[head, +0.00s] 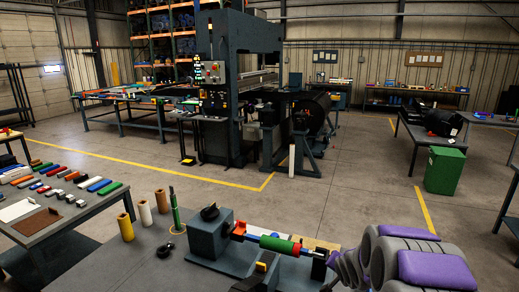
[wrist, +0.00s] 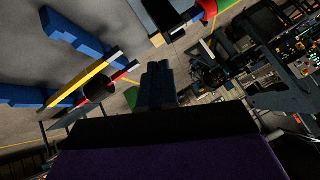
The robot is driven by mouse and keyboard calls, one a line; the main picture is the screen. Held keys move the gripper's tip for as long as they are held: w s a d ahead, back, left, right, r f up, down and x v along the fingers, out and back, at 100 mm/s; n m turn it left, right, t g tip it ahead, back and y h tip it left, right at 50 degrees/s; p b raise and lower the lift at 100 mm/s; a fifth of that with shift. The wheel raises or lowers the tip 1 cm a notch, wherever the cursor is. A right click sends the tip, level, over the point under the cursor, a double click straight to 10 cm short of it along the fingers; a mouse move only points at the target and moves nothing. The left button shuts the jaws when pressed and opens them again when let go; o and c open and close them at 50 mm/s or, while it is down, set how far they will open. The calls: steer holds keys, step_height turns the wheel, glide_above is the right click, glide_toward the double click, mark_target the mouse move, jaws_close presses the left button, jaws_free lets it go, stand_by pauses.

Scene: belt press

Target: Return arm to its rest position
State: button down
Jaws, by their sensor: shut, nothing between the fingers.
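My gripper (wrist: 158,85) shows in the wrist view as dark blue-grey fingers, closed together with nothing held between them. Behind the fingers are a black band and a purple surface of my own arm. In the head view, a ribbed grey and purple part at the lower right looks like my arm, folded low near the front bench (head: 120,262). The fingertips are hard to make out in the head view. In the wrist view the fingers point over open floor and have no visible contact with anything.
A fixture with a red, blue and green roller (head: 272,243) stands on the front bench. Yellow, cream and orange cylinders (head: 125,227) stand to its left. A side table (head: 60,215) holds colored bars. The belt press (head: 230,85) stands beyond. A green bin (head: 444,170) is at right. The middle floor is clear.

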steer(key=s+a+r+n+g, duration=0.2)
steer(key=s+a+r+g, duration=0.1)
steer(key=s, duration=1.2)
steer(key=s+a+r+n+g, duration=0.3)
steer(key=s+a+g, duration=0.1)
steer(key=s, duration=1.2)
steer(key=s+a+r+n+g+y, duration=0.1)
steer(key=s+a+r+n+g, duration=0.1)
steer(key=s, duration=1.4)
steer(key=shift+a+r+n+g, duration=0.3)
steer(key=shift+a+r+g, duration=0.5)
steer(key=shift+a, duration=0.5)
steer(key=shift+a, duration=0.1)
steer(key=shift+a, duration=0.45)
steer(key=shift+d, duration=0.1)
